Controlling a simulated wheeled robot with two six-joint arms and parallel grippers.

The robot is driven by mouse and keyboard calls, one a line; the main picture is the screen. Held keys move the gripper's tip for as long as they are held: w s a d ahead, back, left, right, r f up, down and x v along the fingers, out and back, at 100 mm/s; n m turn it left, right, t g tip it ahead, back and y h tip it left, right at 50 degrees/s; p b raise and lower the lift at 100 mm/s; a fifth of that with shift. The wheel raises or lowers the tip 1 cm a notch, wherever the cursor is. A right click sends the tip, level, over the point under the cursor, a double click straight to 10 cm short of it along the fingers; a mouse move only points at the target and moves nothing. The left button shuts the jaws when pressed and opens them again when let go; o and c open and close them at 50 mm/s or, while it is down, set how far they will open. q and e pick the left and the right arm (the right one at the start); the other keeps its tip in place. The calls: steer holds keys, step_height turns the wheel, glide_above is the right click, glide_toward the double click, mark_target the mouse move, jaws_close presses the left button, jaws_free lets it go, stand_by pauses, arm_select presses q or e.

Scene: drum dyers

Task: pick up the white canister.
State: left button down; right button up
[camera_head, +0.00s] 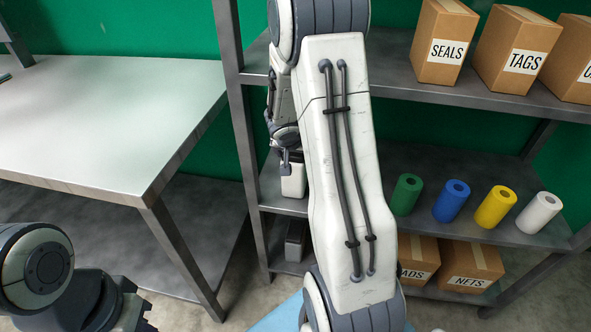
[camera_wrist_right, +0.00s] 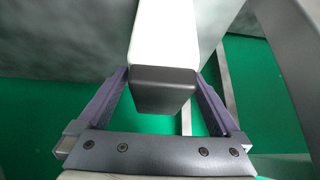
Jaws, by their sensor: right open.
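The white canister (camera_head: 293,184) stands on the middle shelf of the rack, at its left end, partly hidden by my right arm. In the right wrist view it is a white, box-shaped body (camera_wrist_right: 163,32) with a dark grey end (camera_wrist_right: 165,82). My right gripper (camera_head: 284,158) is at the canister's top in the head view. In the right wrist view the open fingers (camera_wrist_right: 161,76) stand on either side of the dark end, with a gap visible on the left. Contact on the right cannot be told. My left arm shows at the lower left, but its gripper does not.
Green (camera_head: 406,195), blue (camera_head: 451,201), yellow (camera_head: 495,207) and white (camera_head: 539,213) rolls stand right on the same shelf. Boxes sit above and below. A rack post (camera_head: 243,130) rises close left of the canister. A grey container (camera_head: 296,241) is below. A metal table (camera_head: 100,110) stands left.

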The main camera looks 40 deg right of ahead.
steer(key=x, duration=0.3)
jaws_close()
steer(key=shift+r, duration=0.1)
steer(key=shift+r, duration=0.15)
